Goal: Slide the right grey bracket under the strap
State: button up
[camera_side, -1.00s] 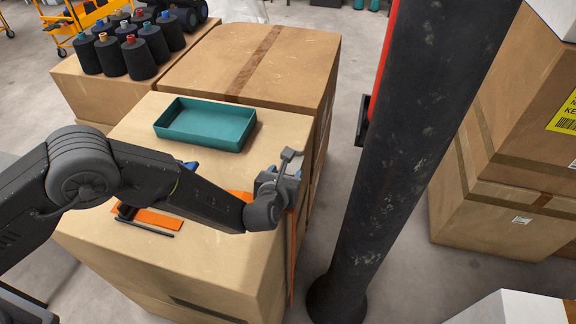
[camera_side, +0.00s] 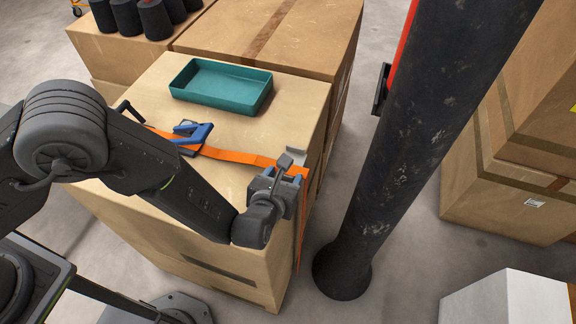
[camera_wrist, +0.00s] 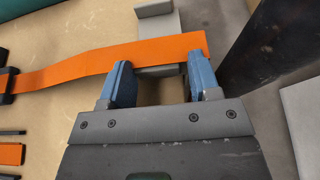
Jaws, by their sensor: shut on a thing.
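The right grey bracket (camera_wrist: 167,27) is a flat plate with a raised lip at the box's right edge; it also shows in the side view (camera_side: 298,156). The orange strap (camera_wrist: 80,66) crosses over the bracket, which shows on both sides of it. In the side view the strap (camera_side: 240,156) runs along the box top and hangs down the right side.
A blue-handled ratchet (camera_side: 194,137) sits on the strap, left of my gripper. A teal tray (camera_side: 222,86) lies farther back on the box (camera_side: 300,100). A dark column (camera_side: 400,150) stands right of the box, with a floor gap between.

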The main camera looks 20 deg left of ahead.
jog(key=shift+s, duration=1.35)
jog(key=o, duration=1)
jog(key=shift+o, duration=0.2)
jog(key=v, duration=0.7)
jog(key=shift+s+r, duration=0.15)
jog(key=shift+s, duration=0.05)
